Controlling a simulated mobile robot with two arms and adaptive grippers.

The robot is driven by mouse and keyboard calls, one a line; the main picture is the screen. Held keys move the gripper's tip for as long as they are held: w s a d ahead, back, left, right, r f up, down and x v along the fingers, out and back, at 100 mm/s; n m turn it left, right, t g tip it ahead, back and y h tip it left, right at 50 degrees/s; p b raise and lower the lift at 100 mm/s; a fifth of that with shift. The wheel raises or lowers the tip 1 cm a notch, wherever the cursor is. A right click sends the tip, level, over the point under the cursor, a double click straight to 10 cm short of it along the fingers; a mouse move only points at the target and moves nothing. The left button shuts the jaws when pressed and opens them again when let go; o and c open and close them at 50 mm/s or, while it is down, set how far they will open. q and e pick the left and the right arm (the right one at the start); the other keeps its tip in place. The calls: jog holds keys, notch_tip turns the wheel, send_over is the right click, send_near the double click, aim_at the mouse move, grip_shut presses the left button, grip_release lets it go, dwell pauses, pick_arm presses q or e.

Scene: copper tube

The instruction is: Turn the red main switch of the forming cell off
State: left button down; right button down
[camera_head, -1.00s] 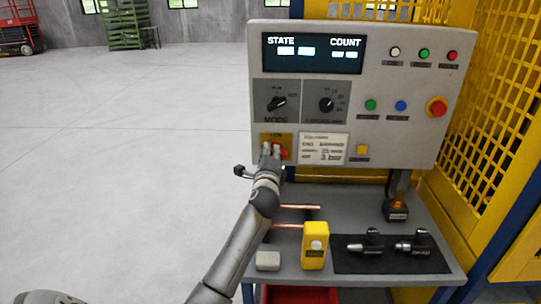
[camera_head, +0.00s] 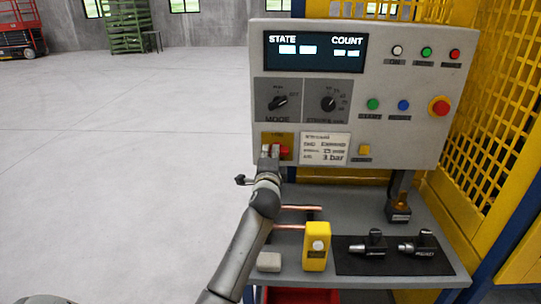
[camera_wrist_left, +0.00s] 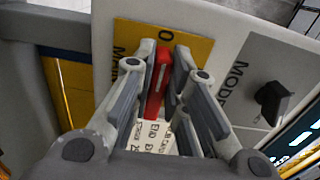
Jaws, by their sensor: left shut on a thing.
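The red main switch (camera_head: 283,151) sits on a yellow plate (camera_head: 289,139) at the lower left of the grey control panel. My left gripper (camera_head: 270,150) is at the switch in the head view and hides part of it. In the left wrist view, the red switch handle (camera_wrist_left: 159,80) stands between the two fingers of my left gripper (camera_wrist_left: 162,70), which is shut on it. A "0" mark shows on the yellow plate (camera_wrist_left: 190,45) above the handle; the rest of the lettering is partly covered. My right gripper is not in view.
The mode knob (camera_head: 279,102) is just above the switch, and a white label (camera_head: 325,148) is to its right. Below, a grey table (camera_head: 360,207) holds copper tubes (camera_head: 300,208), a yellow device (camera_head: 316,246) and black tools (camera_head: 376,243). Open floor lies left.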

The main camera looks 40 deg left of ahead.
pick_arm(q)
jog(key=c, duration=1.4)
grip_release()
jog(key=shift+c, duration=0.2)
jog(key=v, duration=1.2)
